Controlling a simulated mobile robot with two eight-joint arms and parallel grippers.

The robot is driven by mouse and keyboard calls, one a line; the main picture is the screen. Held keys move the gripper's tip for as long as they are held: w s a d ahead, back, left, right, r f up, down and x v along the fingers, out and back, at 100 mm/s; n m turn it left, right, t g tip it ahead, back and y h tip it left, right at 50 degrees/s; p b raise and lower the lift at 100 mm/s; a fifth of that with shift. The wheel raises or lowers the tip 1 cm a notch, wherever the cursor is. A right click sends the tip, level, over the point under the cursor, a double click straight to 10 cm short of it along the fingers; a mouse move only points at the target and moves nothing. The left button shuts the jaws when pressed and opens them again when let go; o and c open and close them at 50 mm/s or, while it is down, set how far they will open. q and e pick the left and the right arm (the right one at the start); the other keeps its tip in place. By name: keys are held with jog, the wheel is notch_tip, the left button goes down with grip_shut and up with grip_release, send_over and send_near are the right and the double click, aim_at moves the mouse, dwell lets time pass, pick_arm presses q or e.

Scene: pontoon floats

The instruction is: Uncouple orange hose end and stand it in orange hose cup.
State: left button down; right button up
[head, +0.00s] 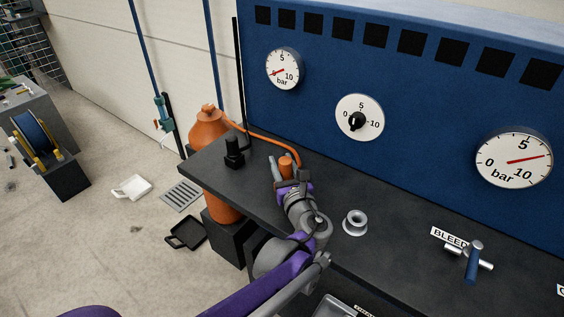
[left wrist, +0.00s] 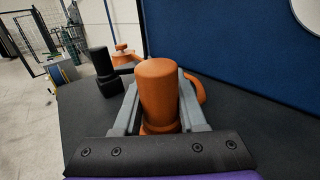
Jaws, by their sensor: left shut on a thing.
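The orange hose end (head: 286,164) is a stubby orange cylinder above the dark bench, toward its back left. It stands large and upright in the left wrist view (left wrist: 158,88). My left gripper (head: 284,172) is shut on it, with a grey finger on each side in the left wrist view (left wrist: 160,108). The orange hose (head: 268,134) curves from it back to an orange tank. Whether its lower end touches anything is hidden. A pale grey round flanged cup (head: 355,222) stands on the bench right of the gripper; I see no orange mark on it. My right gripper is out of view.
A black fitting (head: 233,150) stands at the bench's left end, beside the orange tank (head: 209,130). A blue gauge panel (head: 420,100) rises behind the bench. A blue-handled valve (head: 473,262) by a BLEED label is at right. Bench between cup and valve is clear.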

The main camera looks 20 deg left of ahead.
pick_arm(q)
jog(key=shift+f+b, duration=0.3)
jog(key=shift+f, duration=0.2)
jog(key=shift+c, duration=1.9)
grip_release()
jog(key=v, duration=1.1)
jog(key=shift+w, duration=0.1)
